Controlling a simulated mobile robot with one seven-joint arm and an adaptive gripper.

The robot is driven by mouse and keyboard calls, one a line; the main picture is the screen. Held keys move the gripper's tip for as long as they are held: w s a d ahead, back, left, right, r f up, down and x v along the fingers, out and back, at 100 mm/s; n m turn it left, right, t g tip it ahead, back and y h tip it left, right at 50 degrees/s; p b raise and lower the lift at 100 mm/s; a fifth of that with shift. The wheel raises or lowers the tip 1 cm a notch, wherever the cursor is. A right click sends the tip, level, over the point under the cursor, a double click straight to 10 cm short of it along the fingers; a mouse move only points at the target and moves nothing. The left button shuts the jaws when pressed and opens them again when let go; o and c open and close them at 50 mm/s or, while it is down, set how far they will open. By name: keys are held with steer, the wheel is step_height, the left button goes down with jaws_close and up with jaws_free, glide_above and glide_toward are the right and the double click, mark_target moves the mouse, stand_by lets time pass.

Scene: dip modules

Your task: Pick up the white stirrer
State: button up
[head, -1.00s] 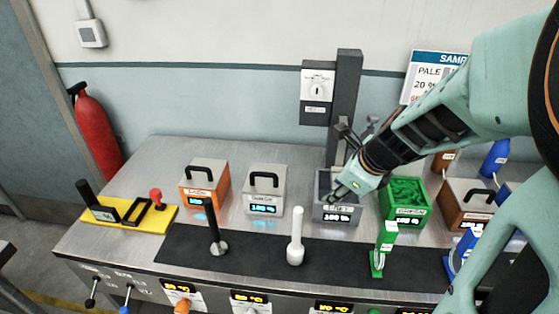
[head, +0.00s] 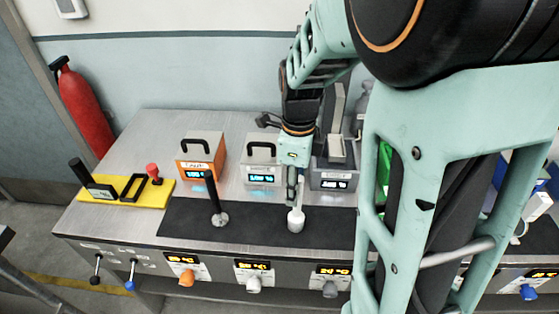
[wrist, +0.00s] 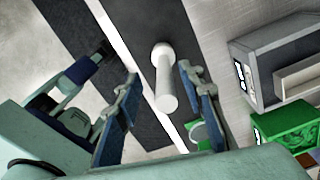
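The white stirrer (head: 296,222) stands upright on the dark mat (head: 258,226), with its round base towards the table's front edge. My gripper (head: 294,192) is directly above and around its upper handle in the head view, hiding part of it. In the wrist view, my gripper (wrist: 160,84) is open, with one blue-padded finger on each side of the white stirrer (wrist: 166,88). Gaps show between the stirrer and both fingers, so it is not gripped.
A black stirrer (head: 215,200) stands to the left on the mat. Behind are an orange box (head: 200,160), a light grey box (head: 262,172) and a dark grey box (head: 333,180). A green container (wrist: 283,126) is at right in the wrist view. My arm hides the right side.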

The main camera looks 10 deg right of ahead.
steer(key=f, duration=0.6)
steer(key=shift+d+f, duration=0.25)
steer(key=shift+d, duration=0.15)
steer(key=shift+c, duration=0.2)
steer(key=shift+w, duration=0.1)
jaws_close()
